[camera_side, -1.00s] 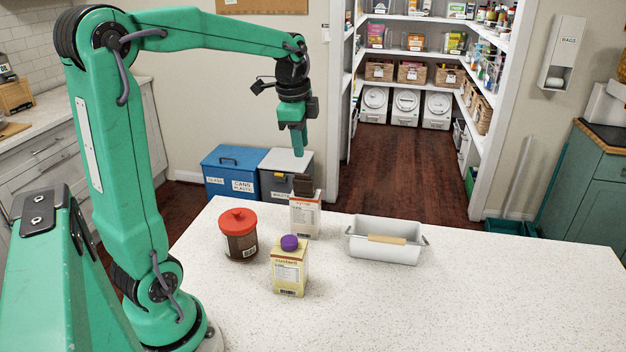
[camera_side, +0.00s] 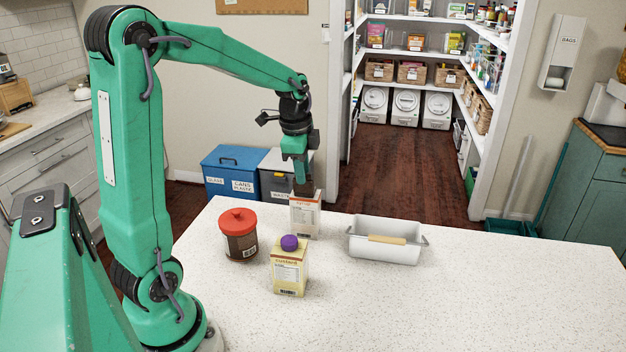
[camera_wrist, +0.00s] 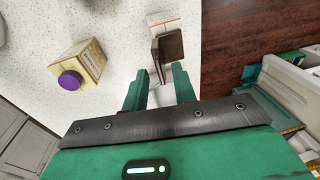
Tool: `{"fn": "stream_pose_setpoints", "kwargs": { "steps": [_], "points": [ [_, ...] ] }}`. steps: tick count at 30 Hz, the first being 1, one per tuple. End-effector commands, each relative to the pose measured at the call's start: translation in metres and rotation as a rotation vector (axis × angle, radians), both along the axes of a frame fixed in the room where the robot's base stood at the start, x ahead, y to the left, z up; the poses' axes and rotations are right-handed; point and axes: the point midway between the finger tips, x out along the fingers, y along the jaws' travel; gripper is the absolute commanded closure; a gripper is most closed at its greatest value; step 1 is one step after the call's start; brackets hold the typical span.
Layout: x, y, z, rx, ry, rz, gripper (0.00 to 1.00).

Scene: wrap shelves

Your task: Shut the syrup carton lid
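The syrup carton (camera_side: 305,218) is white with orange print and stands upright at the back of the counter. Its brown lid (camera_side: 305,190) sticks up above the carton top. In the wrist view the carton (camera_wrist: 163,20) is at the top, and its brown lid (camera_wrist: 171,46) stands open at an angle. My gripper (camera_side: 300,180) is just above and beside the lid. In the wrist view my gripper (camera_wrist: 159,85) has its two fingers apart with nothing between them, just short of the lid. Whether a finger touches the lid, I cannot tell.
A custard carton (camera_side: 289,272) with a purple cap stands in front, and a red-lidded jar (camera_side: 239,243) stands to the left. A white tray (camera_side: 358,245) with a wooden handle is to the right. The counter's right side is clear.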

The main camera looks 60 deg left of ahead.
Motion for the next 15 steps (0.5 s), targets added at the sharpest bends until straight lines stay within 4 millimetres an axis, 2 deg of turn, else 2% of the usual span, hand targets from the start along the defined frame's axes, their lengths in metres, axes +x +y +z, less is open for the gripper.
{"fn": "stream_pose_setpoints", "kwargs": {
  "steps": [8,9,13,15],
  "points": [
    [0.0002,0.0004,-0.0018,0.001,-0.001,0.0,0.73],
    [0.0002,0.0004,-0.0017,0.001,-0.001,0.0,0.75],
    [0.0003,0.0003,-0.0016,0.001,-0.001,0.0,1.0],
    [0.0003,0.0003,-0.0015,0.001,-0.001,0.0,1.0]
  ]
}}
